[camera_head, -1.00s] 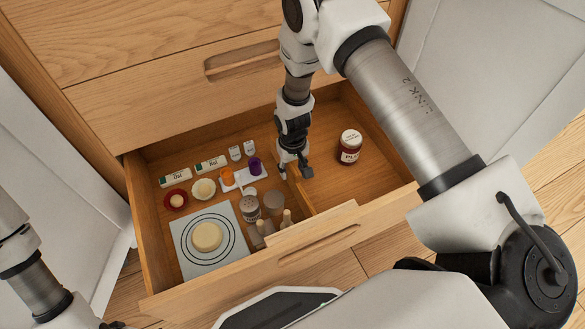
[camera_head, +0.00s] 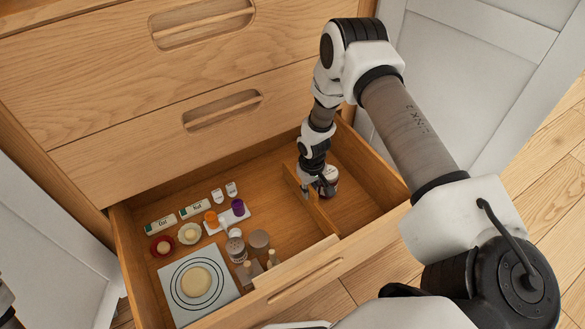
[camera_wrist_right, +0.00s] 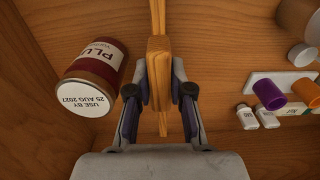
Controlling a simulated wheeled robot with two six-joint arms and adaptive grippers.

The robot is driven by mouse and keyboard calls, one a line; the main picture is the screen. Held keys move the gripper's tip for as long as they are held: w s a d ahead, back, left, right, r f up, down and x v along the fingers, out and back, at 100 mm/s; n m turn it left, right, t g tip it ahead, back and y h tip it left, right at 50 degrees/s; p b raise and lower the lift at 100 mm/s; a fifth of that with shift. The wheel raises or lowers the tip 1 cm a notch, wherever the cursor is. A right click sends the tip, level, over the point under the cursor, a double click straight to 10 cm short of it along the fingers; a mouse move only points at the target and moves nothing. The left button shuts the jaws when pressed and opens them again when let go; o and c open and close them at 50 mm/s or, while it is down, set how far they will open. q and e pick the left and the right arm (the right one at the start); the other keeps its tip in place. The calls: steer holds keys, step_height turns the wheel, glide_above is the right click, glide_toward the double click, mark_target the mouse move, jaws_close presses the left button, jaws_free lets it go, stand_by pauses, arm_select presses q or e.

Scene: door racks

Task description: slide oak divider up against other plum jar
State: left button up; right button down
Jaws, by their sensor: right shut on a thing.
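The oak divider (camera_head: 313,207) stands on edge in the open drawer, running from back to front. My right gripper (camera_head: 320,188) is shut on it, and the wrist view shows one finger on each side of the divider (camera_wrist_right: 158,72). The plum jar (camera_head: 330,173) stands just right of the divider, partly hidden by my gripper. In the wrist view the jar (camera_wrist_right: 98,70), with a white dated lid, is left of the divider. A narrow strip of drawer floor shows between them there, and one finger is close to the jar. No second plum jar shows.
Left of the divider are spice jars (camera_head: 236,247), a purple cup (camera_head: 238,207), an orange cup (camera_head: 211,218), small cartons (camera_head: 160,224) and a ringed mat (camera_head: 225,290). Floor between these and the divider is clear. The drawer's right wall (camera_head: 375,165) is beyond the jar.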

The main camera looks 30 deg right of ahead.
steer(key=shift+d, duration=0.3)
steer(key=c, duration=1)
jaws_free()
steer(key=shift+c, duration=0.2)
step_height(320, 180, up, 12)
